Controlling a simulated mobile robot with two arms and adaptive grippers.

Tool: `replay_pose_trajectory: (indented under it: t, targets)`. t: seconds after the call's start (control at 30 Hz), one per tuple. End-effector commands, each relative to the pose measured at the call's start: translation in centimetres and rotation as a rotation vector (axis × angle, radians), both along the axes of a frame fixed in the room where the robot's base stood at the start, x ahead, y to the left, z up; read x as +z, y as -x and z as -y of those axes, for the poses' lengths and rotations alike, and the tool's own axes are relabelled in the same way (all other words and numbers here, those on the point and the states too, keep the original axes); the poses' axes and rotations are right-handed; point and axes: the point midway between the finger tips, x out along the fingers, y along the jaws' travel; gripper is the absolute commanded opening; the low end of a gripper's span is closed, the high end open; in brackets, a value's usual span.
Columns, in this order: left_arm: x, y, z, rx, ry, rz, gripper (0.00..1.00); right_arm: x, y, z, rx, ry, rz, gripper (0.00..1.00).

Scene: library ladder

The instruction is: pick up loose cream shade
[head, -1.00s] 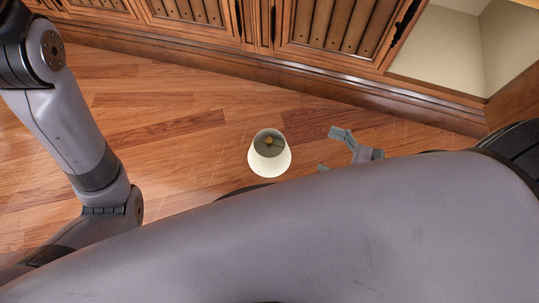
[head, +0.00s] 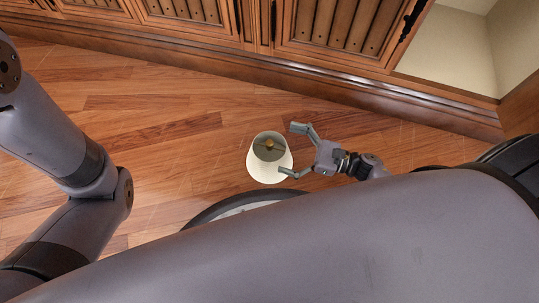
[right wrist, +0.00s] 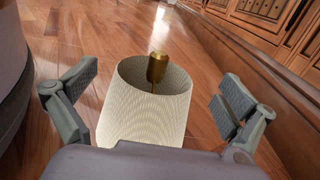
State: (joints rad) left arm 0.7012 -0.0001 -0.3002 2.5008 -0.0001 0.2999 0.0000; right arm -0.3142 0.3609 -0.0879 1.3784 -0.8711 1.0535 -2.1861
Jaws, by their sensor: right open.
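The cream shade (head: 268,174) stands upright on the wooden floor in the head view, its open top showing a grey inside and a brass fitting. My right gripper (head: 289,150) is open just to the right of the shade, its two fingers pointing left toward it. In the right wrist view the shade (right wrist: 145,120) stands between the spread fingers of the right gripper (right wrist: 150,92), with a gap on each side; its lower part is hidden by the gripper body. My left arm shows at the left of the head view, but its gripper is out of view.
Wooden cabinets (head: 170,40) with a baseboard (head: 350,90) run along the back, and an open pale compartment (head: 445,50) is at upper right. The wooden floor (head: 150,120) left of the shade is clear. My own base and arm fill the front.

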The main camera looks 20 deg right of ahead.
Motion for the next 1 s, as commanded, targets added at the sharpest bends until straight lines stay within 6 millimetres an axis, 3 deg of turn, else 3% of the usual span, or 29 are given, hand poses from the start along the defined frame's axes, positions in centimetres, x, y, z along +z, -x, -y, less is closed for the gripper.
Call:
replay_pose_trajectory:
  t: [0.23, 0.4, 0.67, 1.0]
  targets:
    - [-2.2, 0.0, 0.0, 0.000, 0.000, 0.000, 0.40, -0.3, -1.6, -2.7, 0.002, -0.001, 0.003, 1.00]
    - [-2.7, 0.0, 0.0, 0.000, 0.000, 0.000, 0.40, 0.0, -2.6, -4.2, 0.001, -0.001, 0.001, 1.00]
    - [-2.6, 0.0, 0.0, 0.000, -0.001, 0.000, 0.40, 0.1, -2.8, -4.4, 0.000, -0.001, -0.001, 1.00]
    - [-2.6, 0.0, 0.0, 0.000, 0.000, -0.001, 0.40, 0.1, -2.7, -4.4, 0.000, -0.001, -0.001, 0.77]
